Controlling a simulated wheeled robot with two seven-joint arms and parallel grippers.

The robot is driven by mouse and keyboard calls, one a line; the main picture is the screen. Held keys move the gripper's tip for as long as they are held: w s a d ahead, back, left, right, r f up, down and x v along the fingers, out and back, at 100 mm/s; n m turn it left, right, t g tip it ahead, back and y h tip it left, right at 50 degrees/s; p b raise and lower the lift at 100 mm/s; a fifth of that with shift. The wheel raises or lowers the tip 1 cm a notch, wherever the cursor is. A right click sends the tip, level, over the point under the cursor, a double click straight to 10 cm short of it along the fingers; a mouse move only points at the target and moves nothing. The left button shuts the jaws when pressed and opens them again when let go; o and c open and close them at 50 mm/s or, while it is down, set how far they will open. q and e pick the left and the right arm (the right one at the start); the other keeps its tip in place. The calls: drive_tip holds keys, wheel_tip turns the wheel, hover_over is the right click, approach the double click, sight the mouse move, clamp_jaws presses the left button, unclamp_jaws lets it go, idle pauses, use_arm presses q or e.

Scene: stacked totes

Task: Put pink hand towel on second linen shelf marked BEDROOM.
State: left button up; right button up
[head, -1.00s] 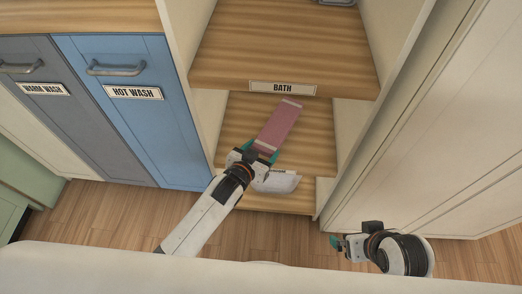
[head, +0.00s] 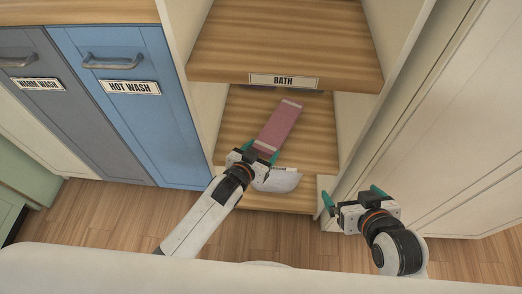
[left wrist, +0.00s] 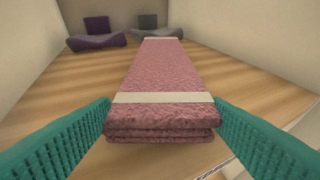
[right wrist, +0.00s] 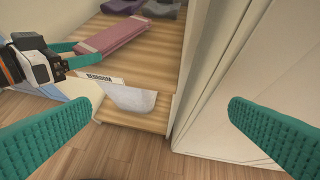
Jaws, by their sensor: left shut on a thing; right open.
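The pink hand towel (head: 278,125) is a long folded slab with a pale band near each end. My left gripper (head: 261,152) is shut on its near end, one teal finger on each side. The towel (left wrist: 162,75) lies over the wooden shelf (head: 318,130) below the BATH shelf; I cannot tell if it touches the wood. In the right wrist view a BEDROOM label (right wrist: 98,77) shows on this shelf's front edge, partly hidden by my left arm. My right gripper (head: 352,197) is open and empty, in front of the right cabinet panel.
The BATH shelf (head: 284,72) is above. Purple (left wrist: 95,34) and grey (left wrist: 147,28) folded cloths lie at the back of the towel's shelf. A whitish item (head: 278,180) sits lower, at the front. Side walls bound the shelf; bare wood shows beside the towel.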

use_arm(q)
drive_tip(key=shift+f, duration=0.5)
use_arm(e)
drive_tip(key=shift+w+a+r+t, duration=0.35)
drive_tip(key=shift+w+r+t, duration=0.35)
drive_tip(key=shift+w, duration=0.05)
use_arm(q)
drive_tip(key=o, duration=1.2)
drive_tip(key=shift+s+a+r, duration=0.15)
drive_tip(key=shift+s, duration=0.15)
drive_tip(key=p+v, duration=0.3)
drive_tip(key=v, duration=0.8)
drive_tip(key=shift+r, duration=0.2)
use_arm(e)
drive_tip(key=s+d+f+g, duration=0.2)
drive_tip(key=s+g, duration=0.1)
drive_tip(key=s, duration=0.2)
drive_tip(key=s+d+f+g+h, duration=0.1)
drive_tip(key=s+f+g, duration=0.1)
drive_tip(key=s+g, duration=0.2)
drive_tip(key=shift+s+d+g+h, duration=0.3)
drive_tip(key=shift+s+d, duration=0.1)
drive_tip(key=shift+s, duration=0.6)
